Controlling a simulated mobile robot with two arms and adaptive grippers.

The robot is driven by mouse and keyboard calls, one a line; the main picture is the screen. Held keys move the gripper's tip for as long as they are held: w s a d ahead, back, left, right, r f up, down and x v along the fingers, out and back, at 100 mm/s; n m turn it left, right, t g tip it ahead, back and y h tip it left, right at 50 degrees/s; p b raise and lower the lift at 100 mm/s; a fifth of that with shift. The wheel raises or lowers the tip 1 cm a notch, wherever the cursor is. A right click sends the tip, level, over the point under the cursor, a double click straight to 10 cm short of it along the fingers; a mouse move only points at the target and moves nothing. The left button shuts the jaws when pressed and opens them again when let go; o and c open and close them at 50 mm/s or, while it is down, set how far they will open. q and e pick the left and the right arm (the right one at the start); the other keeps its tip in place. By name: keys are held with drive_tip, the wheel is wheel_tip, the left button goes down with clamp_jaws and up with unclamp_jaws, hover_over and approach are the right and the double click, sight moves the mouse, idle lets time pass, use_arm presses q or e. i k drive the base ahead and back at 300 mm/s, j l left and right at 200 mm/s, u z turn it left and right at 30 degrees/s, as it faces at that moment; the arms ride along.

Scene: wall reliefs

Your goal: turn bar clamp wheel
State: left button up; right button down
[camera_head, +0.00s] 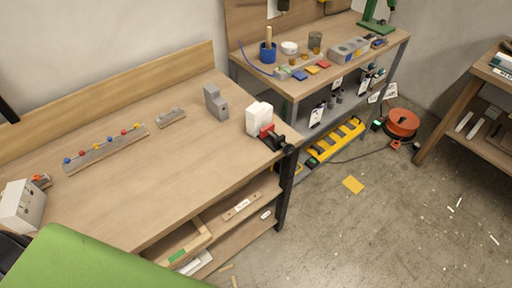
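A bar clamp (269,135) with a red body and black parts sits at the right front corner of the near workbench (170,180). A dark round part (288,149), seemingly its wheel, sticks out past the bench edge. It is too small to tell how far it is turned. A white block (259,117) stands right behind the clamp; I cannot tell if the clamp touches it. Neither of my grippers is in view.
On the bench are a grey stepped block (216,102), a small grey block (171,117), a rail with coloured knobs (106,148) and a white box (22,206). Open shelves lie below. A second bench (300,87) stands behind. The floor (390,215) at right is mostly clear.

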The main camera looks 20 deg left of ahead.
sight(289, 149)
drive_tip(key=u, duration=0.45)
drive_tip(key=i+l+u, duration=0.1)
drive_tip(key=u, duration=0.75)
drive_tip(key=l+u, duration=0.1)
drive_tip(key=u, duration=0.75)
drive_tip(key=l+u, duration=0.45)
drive_tip(key=k+l+u, duration=0.1)
drive_tip(key=l+u, duration=0.35)
drive_tip(key=k+l+u, duration=0.15)
drive_tip(key=l+u, duration=0.35)
drive_tip(key=k+l+u, duration=0.2)
drive_tip(key=l+u, duration=0.25)
drive_tip(key=j, duration=0.1)
